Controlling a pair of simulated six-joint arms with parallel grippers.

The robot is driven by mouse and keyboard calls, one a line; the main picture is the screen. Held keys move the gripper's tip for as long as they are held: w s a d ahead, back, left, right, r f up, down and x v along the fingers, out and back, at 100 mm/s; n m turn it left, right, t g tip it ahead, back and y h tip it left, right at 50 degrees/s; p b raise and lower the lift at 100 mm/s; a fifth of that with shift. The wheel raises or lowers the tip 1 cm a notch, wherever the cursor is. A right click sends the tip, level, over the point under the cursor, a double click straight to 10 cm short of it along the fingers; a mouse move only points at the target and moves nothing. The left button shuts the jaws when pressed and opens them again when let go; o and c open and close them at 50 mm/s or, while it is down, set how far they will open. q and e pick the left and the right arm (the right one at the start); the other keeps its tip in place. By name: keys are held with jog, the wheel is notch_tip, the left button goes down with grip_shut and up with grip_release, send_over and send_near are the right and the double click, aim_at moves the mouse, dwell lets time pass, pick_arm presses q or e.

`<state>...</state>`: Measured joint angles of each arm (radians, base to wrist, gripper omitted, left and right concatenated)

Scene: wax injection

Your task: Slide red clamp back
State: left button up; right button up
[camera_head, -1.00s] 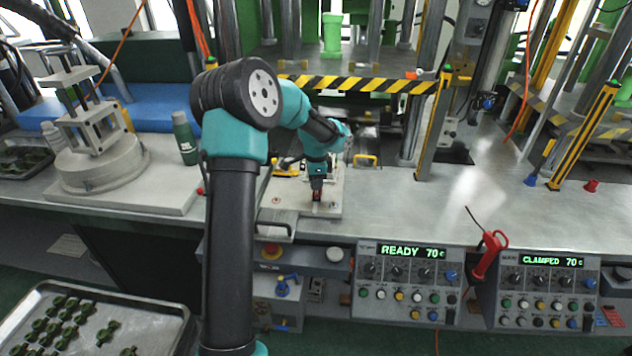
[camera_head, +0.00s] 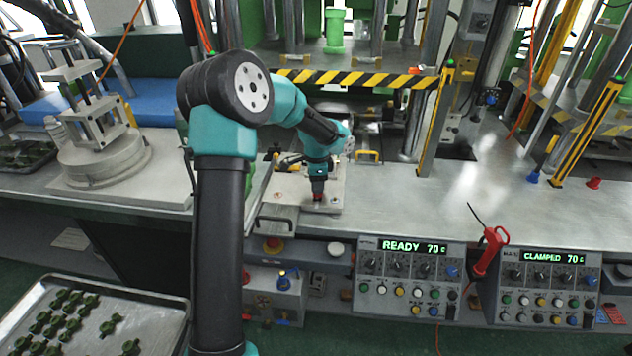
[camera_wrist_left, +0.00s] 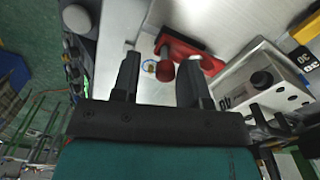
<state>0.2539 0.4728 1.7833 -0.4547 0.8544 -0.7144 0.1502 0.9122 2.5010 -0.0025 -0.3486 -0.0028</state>
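The red clamp (camera_wrist_left: 185,48) shows in the left wrist view as a red block with a round red knob (camera_wrist_left: 166,71) standing towards me. In the head view only a small bit of red (camera_head: 318,197) shows under my gripper. My left gripper (camera_head: 318,190) points down over the plate at the press's front. In the wrist view its two fingers (camera_wrist_left: 160,60) are apart, with the knob between them and a gap on the left. The right finger hides part of the clamp. My right gripper is in neither view.
A light box with a black knob (camera_wrist_left: 262,80) stands right of the clamp in the wrist view. Black-yellow striped bars (camera_head: 355,80) cross behind my arm. The bench (camera_head: 400,205) is clear to the right.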

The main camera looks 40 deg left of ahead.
pick_arm(q)
jog(key=shift+o, duration=0.4)
jog(key=shift+w+r, duration=0.1)
jog(key=shift+r, duration=0.2)
notch_tip(320, 180, up, 17)
dwell(0.6)
